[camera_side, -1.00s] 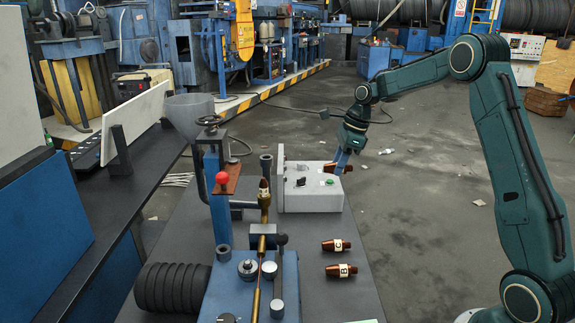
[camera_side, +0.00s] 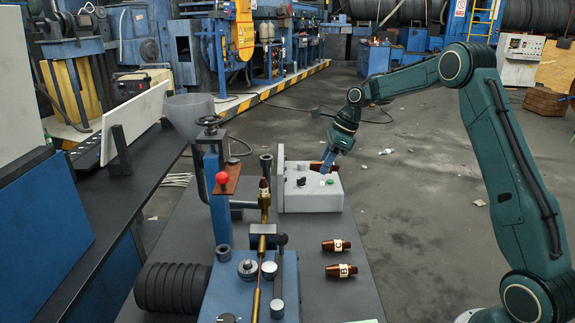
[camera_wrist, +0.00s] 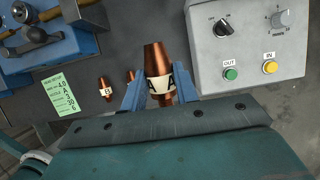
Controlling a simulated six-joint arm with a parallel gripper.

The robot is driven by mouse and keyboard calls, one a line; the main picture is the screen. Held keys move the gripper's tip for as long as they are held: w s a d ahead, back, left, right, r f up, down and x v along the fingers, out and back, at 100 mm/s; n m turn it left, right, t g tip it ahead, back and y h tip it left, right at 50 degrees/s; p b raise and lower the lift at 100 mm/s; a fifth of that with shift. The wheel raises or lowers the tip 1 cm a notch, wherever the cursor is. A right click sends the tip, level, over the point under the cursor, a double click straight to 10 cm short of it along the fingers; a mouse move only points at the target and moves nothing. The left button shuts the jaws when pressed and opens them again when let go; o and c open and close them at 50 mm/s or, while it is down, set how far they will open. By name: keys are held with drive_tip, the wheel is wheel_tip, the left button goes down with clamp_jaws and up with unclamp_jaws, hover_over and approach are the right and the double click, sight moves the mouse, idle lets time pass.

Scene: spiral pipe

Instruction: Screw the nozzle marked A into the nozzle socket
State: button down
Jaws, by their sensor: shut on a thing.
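My gripper (camera_wrist: 158,95) is shut on nozzle A (camera_wrist: 155,58), a copper nozzle with a pale band marked A. The nozzle lies between the blue fingers, and its wider end points up in the wrist view. An upright brass fitting (camera_side: 264,205) with a copper, banded piece on top stands left of the box. I cannot tell whether this is the nozzle socket. Nozzles C (camera_side: 336,245) and B (camera_side: 341,270) lie on the table; B also shows in the wrist view (camera_wrist: 105,88).
The grey control box (camera_side: 312,196) with knobs and buttons stands close to my gripper. The blue machine (camera_side: 232,296) with a brass tube, a red-knobbed lever (camera_side: 222,178) and a column fills the table's left. A green note (camera_wrist: 60,97) lies on the table.

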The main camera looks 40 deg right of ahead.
drive_tip(key=w+a+r+m+t+y, duration=0.1)
drive_tip(key=w+a+r+t, duration=0.2)
drive_tip(key=w+t, duration=0.1)
drive_tip(key=w+a+r+m+t+y, duration=0.1)
drive_tip(key=w+a+r+m+t, duration=0.1)
drive_tip(key=w+t, duration=0.3)
drive_tip(key=w+a+r+m+t+y, duration=0.1)
drive_tip(key=w+a+r+m+t, duration=0.1)
drive_tip(key=w+a+r+t, duration=0.2)
drive_tip(key=shift+w+a+t+y, duration=0.2)
drive_tip(key=shift+a+t+y, duration=0.2)
drive_tip(key=shift+t, duration=0.6)
drive_tip(key=shift+s+d+r+m+t+h, duration=0.1)
drive_tip(key=shift+d+r+m+t+h, duration=0.25)
drive_tip(key=shift+t+h, duration=0.25)
drive_tip(key=shift+d+r+m+t+h, duration=0.35)
drive_tip(key=shift+t+h, duration=0.15)
drive_tip(key=shift+t, duration=0.2)
drive_tip(key=shift+f, duration=0.1)
drive_tip(key=shift+f, duration=2.75)
drive_tip(key=shift+f, duration=1.4)
